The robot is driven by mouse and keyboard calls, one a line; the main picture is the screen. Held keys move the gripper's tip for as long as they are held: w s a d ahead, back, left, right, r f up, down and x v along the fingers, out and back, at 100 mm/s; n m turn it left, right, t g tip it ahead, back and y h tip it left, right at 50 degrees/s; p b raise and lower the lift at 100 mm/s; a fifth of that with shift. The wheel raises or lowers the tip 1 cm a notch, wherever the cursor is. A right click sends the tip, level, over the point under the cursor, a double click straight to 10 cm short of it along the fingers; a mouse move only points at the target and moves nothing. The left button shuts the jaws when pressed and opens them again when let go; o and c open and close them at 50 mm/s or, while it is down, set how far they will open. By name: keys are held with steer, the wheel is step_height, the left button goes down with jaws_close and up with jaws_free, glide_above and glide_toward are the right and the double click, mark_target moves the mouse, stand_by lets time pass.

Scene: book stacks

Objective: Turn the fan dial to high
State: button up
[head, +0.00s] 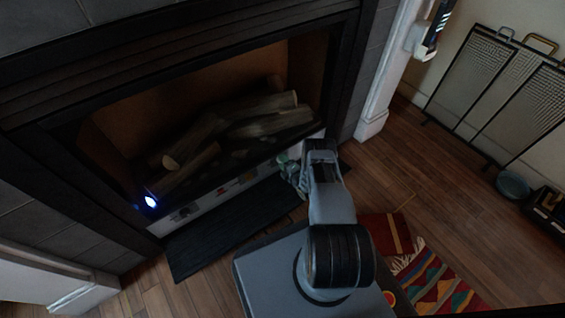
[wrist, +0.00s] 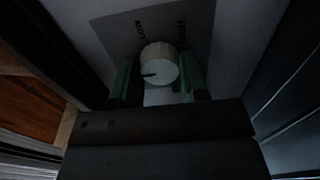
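The dial (wrist: 159,64) is a pale round knob with a dark pointer mark toward the left, on a dark label plate (wrist: 202,22). In the head view my gripper (head: 290,166) is at the right end of the light control strip (head: 215,196) below the fireplace opening. The dial it holds is hidden there behind the gripper.
The fireplace (head: 190,110) holds logs, with a bright blue light (head: 151,201) at its lower left. A dark mat (head: 225,235) lies in front. A striped rug (head: 440,282), mesh screen (head: 490,85) and bowl (head: 512,184) are on the right. Wood floor between is clear.

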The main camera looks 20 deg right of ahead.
steer(key=c, duration=0.4)
steer(key=m, duration=0.4)
steer(key=shift+m, duration=0.4)
steer(key=o, duration=0.9)
steer(key=shift+o, duration=0.2)
